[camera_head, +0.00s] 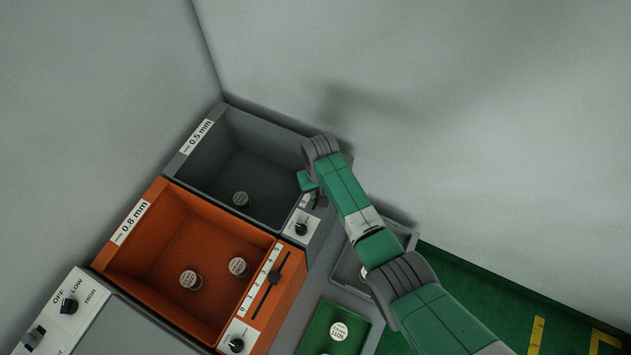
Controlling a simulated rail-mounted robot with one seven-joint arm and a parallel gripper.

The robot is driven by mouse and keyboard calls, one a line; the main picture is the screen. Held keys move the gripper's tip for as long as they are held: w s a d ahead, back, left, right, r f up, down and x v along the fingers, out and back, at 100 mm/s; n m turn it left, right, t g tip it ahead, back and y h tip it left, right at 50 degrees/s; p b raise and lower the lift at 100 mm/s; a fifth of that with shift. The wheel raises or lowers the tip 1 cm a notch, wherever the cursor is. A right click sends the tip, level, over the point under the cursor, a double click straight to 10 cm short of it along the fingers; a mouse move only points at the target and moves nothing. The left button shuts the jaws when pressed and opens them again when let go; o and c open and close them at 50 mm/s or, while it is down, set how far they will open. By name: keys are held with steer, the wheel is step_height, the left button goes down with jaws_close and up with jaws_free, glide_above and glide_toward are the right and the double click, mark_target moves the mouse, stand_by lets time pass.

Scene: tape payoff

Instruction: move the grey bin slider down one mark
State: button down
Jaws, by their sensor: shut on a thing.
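The grey bin (180,172), labelled 0.5 mm, stands at the back with one spool-like item lying inside. Its front panel (314,235) carries a black knob and part of a white scale. My gripper (311,196) is over the upper part of this panel, at the slider's place, and is shut on the slider. The arm and gripper cover the slider and most of its scale, so the mark it stands at cannot be read. The fingertips are mostly hidden.
The orange bin (128,262), labelled 0.8 mm, adjoins in front, with its own black slider (273,278) and knob (236,345). A green tray (313,328) holds a round item. A grey tray (347,268) lies partly under my arm. A control box (85,318) is at lower left.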

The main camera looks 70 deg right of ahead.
steer(key=shift+d, duration=0.2)
steer(key=c, duration=1.1)
jaws_free()
steer(key=shift+c, duration=0.2)
step_height(320, 180, up, 8)
steer(key=p, duration=0.3)
steer(key=shift+f, duration=0.1)
